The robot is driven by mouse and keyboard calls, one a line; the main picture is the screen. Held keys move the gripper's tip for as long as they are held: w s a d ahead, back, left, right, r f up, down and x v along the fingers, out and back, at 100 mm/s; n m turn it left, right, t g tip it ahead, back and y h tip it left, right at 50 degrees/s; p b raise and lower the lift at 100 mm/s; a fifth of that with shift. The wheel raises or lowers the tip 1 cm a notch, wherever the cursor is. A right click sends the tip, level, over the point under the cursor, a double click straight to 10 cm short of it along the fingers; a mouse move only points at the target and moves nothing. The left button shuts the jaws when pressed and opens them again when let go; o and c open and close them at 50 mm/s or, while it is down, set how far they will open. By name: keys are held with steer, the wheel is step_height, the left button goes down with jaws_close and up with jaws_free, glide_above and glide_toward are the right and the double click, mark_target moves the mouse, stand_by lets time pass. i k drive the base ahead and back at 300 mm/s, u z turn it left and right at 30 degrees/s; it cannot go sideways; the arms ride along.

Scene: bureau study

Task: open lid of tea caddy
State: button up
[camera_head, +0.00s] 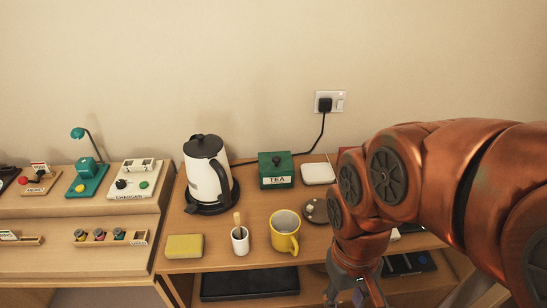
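The tea caddy (276,183) is a green box with a white label reading TEA. It stands at the back of the wooden cabinet top, right of the kettle. Its green lid (268,160) is on, with a small dark knob on top. My gripper (355,296) is at the bottom edge, in front of the cabinet and to the lower right of the caddy, well apart from it. It points down and its fingertips are cut off by the frame, so I cannot see whether it is open or shut.
A white kettle (203,175) stands close left of the caddy, and a white box (318,173) close right. In front are a yellow mug (284,235), a white cup (240,242) with a brush-like handle, and a yellow sponge (184,246). A cord (315,143) runs behind the caddy.

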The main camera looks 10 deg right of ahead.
mark_target(275, 162)
steer(key=k, duration=0.65)
steer(key=u, duration=0.5)
steer(key=i, duration=1.05)
steer(key=u, duration=0.1)
